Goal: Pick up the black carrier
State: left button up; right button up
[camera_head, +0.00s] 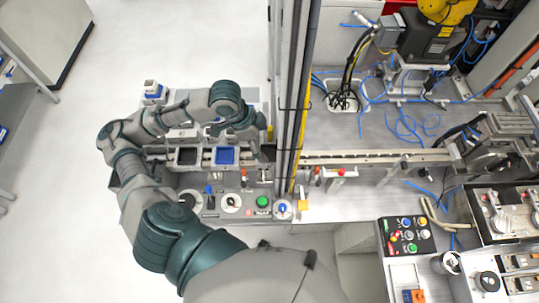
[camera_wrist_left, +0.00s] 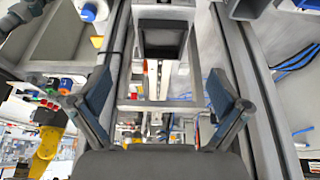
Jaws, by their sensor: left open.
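The black carrier (camera_head: 187,156) is a square dark tray on the conveyor in the head view, just left of a blue carrier (camera_head: 225,156). My left gripper (camera_head: 257,138) is above the conveyor, to the right of both carriers and near the upright posts. The left wrist view shows its two fingers (camera_wrist_left: 160,112) spread wide with nothing between them. A dark block (camera_wrist_left: 161,36) sits beyond the fingers at the top of that view; I cannot tell if it is the black carrier. My right gripper is not in view.
Tall metal posts (camera_head: 291,90) with a yellow strip stand close to the right of my left gripper. The conveyor rail (camera_head: 370,157) runs on to the right. A button panel (camera_head: 235,203) lies in front of the carriers. Open floor (camera_head: 60,220) is on the left.

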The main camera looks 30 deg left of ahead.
aim_at(270, 154)
pick_arm(q)
jog(key=shift+x, duration=0.9)
jog(key=x, duration=0.2)
jog(key=a+x, duration=0.1)
jog(key=x, duration=0.1)
jog(key=shift+f+b, duration=0.3)
jog(key=shift+f, duration=0.05)
jog(key=shift+w+d+f, duration=0.1)
jog(key=shift+d+f, duration=0.1)
jog(key=shift+f, duration=0.2)
jog(key=c, duration=1.5)
jog(key=shift+o, duration=0.2)
jog(key=shift+r, duration=0.1)
